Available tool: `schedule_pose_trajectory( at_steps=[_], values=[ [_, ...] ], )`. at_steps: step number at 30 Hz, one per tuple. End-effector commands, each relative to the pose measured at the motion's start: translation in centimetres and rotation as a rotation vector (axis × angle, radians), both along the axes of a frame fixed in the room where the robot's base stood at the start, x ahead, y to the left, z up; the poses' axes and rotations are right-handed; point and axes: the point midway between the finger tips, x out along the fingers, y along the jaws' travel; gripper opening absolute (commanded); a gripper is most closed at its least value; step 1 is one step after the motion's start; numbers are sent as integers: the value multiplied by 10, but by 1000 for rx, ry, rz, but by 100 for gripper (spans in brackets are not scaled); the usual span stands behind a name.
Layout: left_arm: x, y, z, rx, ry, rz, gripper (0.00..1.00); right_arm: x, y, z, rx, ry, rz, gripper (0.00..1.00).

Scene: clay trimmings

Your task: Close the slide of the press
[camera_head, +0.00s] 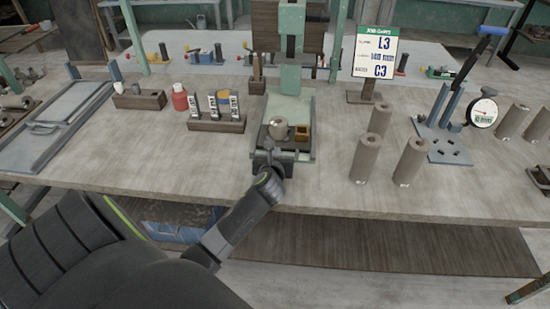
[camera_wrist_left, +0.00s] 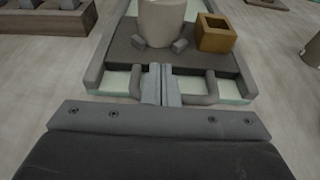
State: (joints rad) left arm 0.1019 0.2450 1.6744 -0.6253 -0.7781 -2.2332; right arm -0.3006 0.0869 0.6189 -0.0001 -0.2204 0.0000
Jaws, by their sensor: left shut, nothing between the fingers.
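The green press (camera_head: 291,18) stands in the middle of the bench. Its dark slide (camera_head: 268,144) is at the front of the green base and carries a pale round cup (camera_head: 278,128) and a square brass-coloured block (camera_head: 301,133). In the left wrist view the slide (camera_wrist_left: 120,52) has a grey handle (camera_wrist_left: 199,98) on its front edge. My left gripper (camera_head: 268,160) is shut and empty at that front edge. Its fingertips (camera_wrist_left: 160,72) are between the handle's two arms; whether they touch the slide I cannot tell. My right gripper is not in view.
Brown cylinders (camera_head: 411,162) stand right of the press, near a blue lever tool (camera_head: 440,145) with a dial. A sign (camera_head: 376,52) stands behind them. A rack (camera_head: 217,122) and a red bottle (camera_head: 180,98) are left. The front bench strip is mostly clear.

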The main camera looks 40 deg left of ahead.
Motion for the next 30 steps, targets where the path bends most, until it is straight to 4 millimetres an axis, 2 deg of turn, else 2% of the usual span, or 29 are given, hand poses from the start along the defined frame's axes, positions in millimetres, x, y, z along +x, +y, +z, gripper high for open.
schedule_pose_trajectory(
  at_steps=[9, 19, 23, 30],
  values=[
    [4, 3, -1, -1, 0, 0, 0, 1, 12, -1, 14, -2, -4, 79],
    [12, 7, 0, 0, 0, 0, 0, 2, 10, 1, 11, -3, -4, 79],
    [27, 17, 0, 2, 0, 1, 0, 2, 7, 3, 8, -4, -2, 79],
    [75, 46, 1, 3, -2, 2, 0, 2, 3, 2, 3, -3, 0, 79]
  ],
)
